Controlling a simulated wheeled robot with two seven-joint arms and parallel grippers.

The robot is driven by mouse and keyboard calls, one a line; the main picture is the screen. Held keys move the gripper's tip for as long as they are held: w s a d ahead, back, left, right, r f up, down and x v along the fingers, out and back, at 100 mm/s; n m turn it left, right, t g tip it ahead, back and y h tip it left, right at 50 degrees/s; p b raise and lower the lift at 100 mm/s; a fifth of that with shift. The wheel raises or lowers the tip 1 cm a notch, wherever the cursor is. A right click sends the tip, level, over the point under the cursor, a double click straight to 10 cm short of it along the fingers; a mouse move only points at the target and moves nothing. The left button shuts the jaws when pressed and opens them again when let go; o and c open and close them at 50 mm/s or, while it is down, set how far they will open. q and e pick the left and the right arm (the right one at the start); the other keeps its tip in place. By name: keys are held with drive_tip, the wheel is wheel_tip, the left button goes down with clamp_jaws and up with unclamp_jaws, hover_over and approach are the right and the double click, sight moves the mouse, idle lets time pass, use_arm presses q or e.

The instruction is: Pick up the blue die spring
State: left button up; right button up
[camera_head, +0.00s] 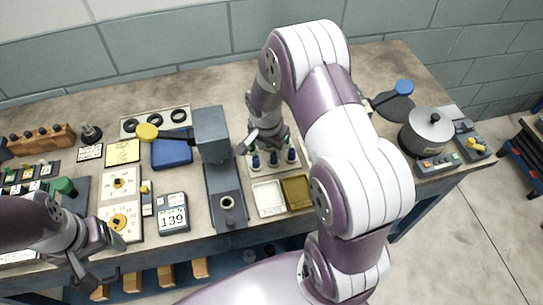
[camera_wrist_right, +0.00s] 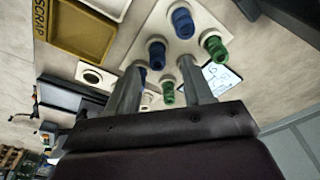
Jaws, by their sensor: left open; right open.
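Several blue die springs stand upright on a pale board (camera_head: 247,171); one blue spring (camera_head: 273,159) is at the middle of its front row in the head view. In the right wrist view, blue springs (camera_wrist_right: 182,22) and green springs (camera_wrist_right: 215,46) stand on the board (camera_wrist_right: 205,17). A nearer blue spring (camera_wrist_right: 157,54) shows between the fingertips, and another is partly hidden by the left finger. My right gripper (camera_head: 260,140) is open and empty, just above and behind the front row; its fingers (camera_wrist_right: 158,68) point at the board. My left gripper (camera_head: 98,258) is open and empty at the table's front left.
A white tray (camera_head: 268,198) and a yellow scrap tray (camera_head: 297,191) sit in front of the board. A grey press (camera_head: 212,140) stands close on the left. A metal pot (camera_head: 428,130) stands right of my right arm, which hides part of the table.

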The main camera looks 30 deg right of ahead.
sight(274, 154)
drive_tip(key=f, duration=0.2)
drive_tip(key=d+f+p, duration=0.1)
drive_tip(key=f, duration=0.1)
drive_tip(key=shift+d, duration=0.1)
drive_tip(key=shift+f, duration=0.2)
drive_tip(key=shift+w, duration=0.1)
drive_tip(key=shift+c, duration=0.6)
use_arm(q)
drive_tip(key=shift+s+d+r, duration=0.2)
drive_tip(key=shift+d+r, duration=0.05)
drive_tip(key=shift+r, duration=0.5)
use_arm(e)
clamp_jaws()
